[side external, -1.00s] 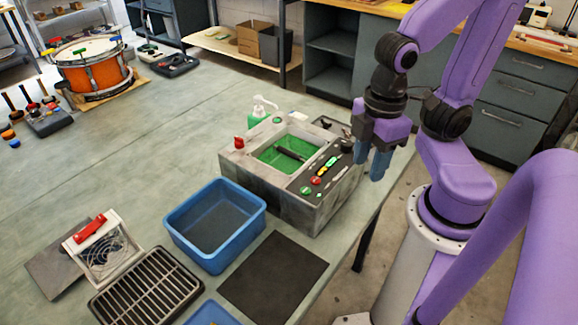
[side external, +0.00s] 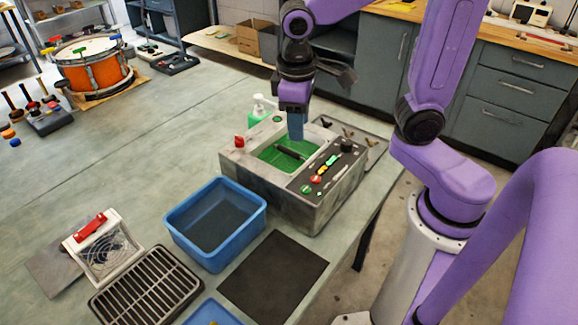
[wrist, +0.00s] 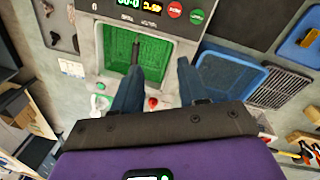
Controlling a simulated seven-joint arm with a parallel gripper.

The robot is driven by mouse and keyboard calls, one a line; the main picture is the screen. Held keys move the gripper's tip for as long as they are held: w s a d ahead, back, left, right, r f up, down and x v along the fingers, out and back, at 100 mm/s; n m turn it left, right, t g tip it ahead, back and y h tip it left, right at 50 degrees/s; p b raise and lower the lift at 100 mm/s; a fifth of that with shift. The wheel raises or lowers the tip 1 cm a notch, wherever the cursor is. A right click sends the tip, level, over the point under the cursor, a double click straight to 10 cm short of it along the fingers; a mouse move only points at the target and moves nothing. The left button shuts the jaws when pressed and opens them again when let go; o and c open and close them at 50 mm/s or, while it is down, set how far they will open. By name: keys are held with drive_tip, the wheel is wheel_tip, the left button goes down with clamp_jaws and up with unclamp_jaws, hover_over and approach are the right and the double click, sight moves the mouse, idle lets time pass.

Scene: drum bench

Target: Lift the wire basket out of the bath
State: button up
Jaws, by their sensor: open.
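The bath is a grey box (side external: 285,205) with a green-lined opening and a control panel along one side. Inside the opening lies green mesh, which looks like the wire basket (wrist: 160,60); where basket ends and bath begins is hard to tell. A dark bar-like handle (side external: 290,153) stands out against the green; it also shows in the wrist view (wrist: 135,54). My gripper (side external: 296,136) is above the far side of the opening, pointing down. In the wrist view, its two blue fingers (wrist: 160,76) are apart with nothing between them. The handle's tip is near the left finger.
A blue tub (side external: 178,226), a dark mat (side external: 273,275) and a slotted black rack (side external: 146,288) lie near the bath. A red knob (side external: 239,142) rises from the bath's corner.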

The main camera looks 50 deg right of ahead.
drive_tip(key=w+d+r+m, duration=0.1)
drive_tip(key=w+m, duration=0.3)
drive_tip(key=w, duration=0.1)
approach(288, 150)
drive_tip(key=shift+m+h, duration=0.4)
wheel_tip(288, 150, down, 6)
drive_tip(key=shift+r, duration=0.2)
drive_tip(key=shift+w+d+f, duration=0.1)
drive_tip(key=shift+d+f, duration=0.15)
drive_tip(key=shift+f, duration=0.6)
drive_tip(key=shift+w+d+f, duration=0.1)
drive_tip(key=shift+d+f, duration=0.1)
drive_tip(key=shift+f, duration=0.6)
drive_tip(key=shift+d+f, duration=0.25)
drive_tip(key=shift+f, duration=0.6)
drive_tip(key=shift+c, duration=0.2)
clamp_jaws()
